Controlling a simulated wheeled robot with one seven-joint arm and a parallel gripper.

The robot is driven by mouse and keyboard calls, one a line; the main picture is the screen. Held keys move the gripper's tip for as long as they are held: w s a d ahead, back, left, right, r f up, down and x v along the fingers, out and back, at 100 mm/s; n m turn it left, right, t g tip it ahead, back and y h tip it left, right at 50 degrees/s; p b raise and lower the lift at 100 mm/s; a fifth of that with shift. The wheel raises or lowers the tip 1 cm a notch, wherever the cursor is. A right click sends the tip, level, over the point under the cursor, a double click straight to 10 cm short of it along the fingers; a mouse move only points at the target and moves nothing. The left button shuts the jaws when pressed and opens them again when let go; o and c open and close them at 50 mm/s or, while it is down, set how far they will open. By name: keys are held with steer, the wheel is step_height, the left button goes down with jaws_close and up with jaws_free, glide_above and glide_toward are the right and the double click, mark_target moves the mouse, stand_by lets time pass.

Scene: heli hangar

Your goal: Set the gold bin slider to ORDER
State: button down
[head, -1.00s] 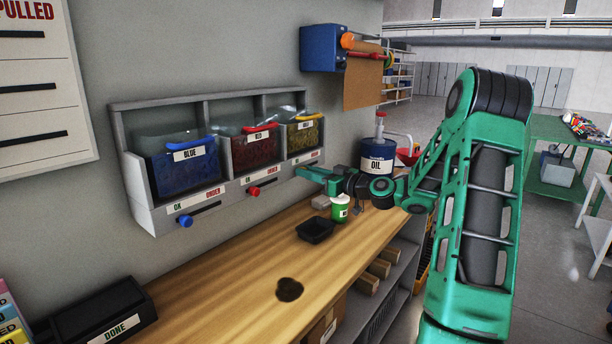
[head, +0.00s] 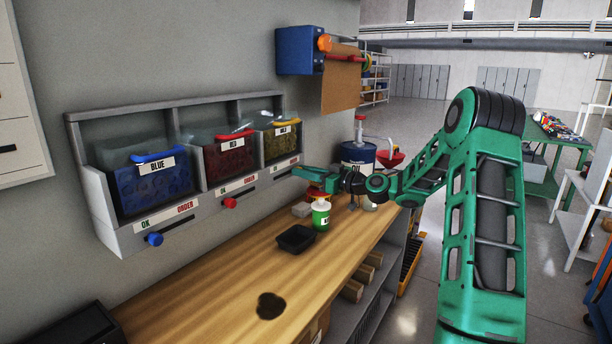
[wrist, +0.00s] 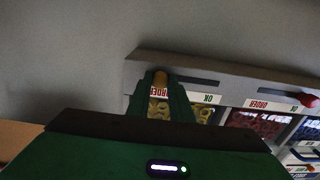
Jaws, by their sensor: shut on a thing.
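The gold bin (head: 283,140) is the rightmost of three bins in the grey wall rack. Its label strip (head: 284,167) runs below it. My gripper (head: 296,172) is at the right part of this strip and hides the slider in the head view. In the wrist view, which is turned over, my gripper (wrist: 161,84) is shut on the gold slider knob (wrist: 160,76). The knob is at the ORDER end of its slot (wrist: 198,81), next to the ORDER label (wrist: 158,91). The bare slot stretches toward the OK label (wrist: 208,98).
The red knob (head: 230,203) and blue knob (head: 154,240) sit toward the OK side of their slots. Below the rack, a black tray (head: 295,239) and a green-and-white container (head: 320,215) stand on the wooden bench (head: 215,285). An oil drum (head: 357,156) stands behind my arm.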

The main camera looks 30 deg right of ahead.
steer(key=shift+w+d, duration=0.1)
steer(key=shift+d, duration=0.2)
steer(key=c, duration=1.6)
jaws_free()
steer(key=shift+w, duration=0.1)
steer(key=v, duration=1)
steer(key=shift+s+d+f, duration=0.1)
steer(key=shift+s, duration=0.25)
